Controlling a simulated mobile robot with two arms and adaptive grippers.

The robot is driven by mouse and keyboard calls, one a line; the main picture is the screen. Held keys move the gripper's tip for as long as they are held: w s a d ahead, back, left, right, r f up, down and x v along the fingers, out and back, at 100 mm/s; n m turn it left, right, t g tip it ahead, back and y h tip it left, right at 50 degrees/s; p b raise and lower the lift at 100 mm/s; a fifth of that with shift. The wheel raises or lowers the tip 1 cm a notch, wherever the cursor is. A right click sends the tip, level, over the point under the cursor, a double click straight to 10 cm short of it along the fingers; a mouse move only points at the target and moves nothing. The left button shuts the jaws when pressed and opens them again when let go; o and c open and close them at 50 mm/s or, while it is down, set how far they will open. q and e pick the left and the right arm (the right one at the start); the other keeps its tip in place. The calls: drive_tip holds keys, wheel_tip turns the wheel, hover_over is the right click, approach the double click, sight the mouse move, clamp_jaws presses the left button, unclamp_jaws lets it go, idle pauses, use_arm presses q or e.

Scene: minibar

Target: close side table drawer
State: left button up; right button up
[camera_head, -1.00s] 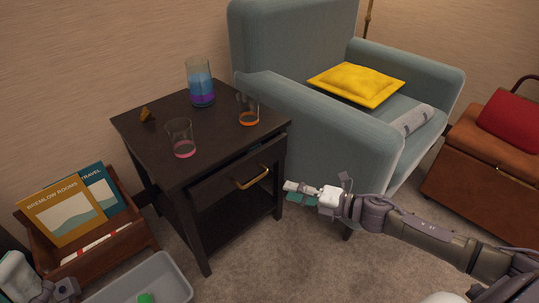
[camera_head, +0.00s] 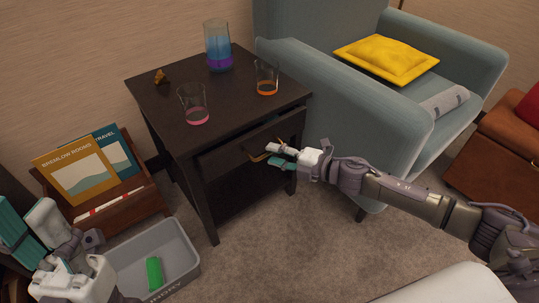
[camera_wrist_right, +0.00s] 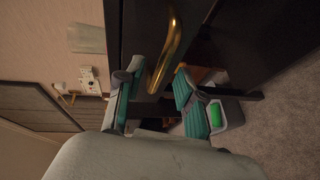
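The dark side table (camera_head: 190,132) stands left of the armchair. Its drawer (camera_head: 225,163) sits a little out, with a dark gap above its front. The brass handle (camera_head: 259,150) is on the drawer front and shows large in the right wrist view (camera_wrist_right: 168,52). My right gripper (camera_head: 275,155) is at the handle's right end in the head view. In the wrist view its teal-padded fingers (camera_wrist_right: 158,103) are apart, with the handle just beyond and between them; contact cannot be told. My left gripper (camera_head: 32,230) is at the lower left, fingers apart and empty.
Two glasses (camera_head: 194,104) (camera_head: 266,78), a blue-purple vessel (camera_head: 218,46) and a small brown object (camera_head: 161,77) stand on the tabletop. A book crate (camera_head: 125,204) and a grey bin (camera_head: 187,246) are left. The armchair (camera_head: 340,110) is close on the right.

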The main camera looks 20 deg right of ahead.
drive_tip(key=shift+x, duration=1.15)
clamp_jaws()
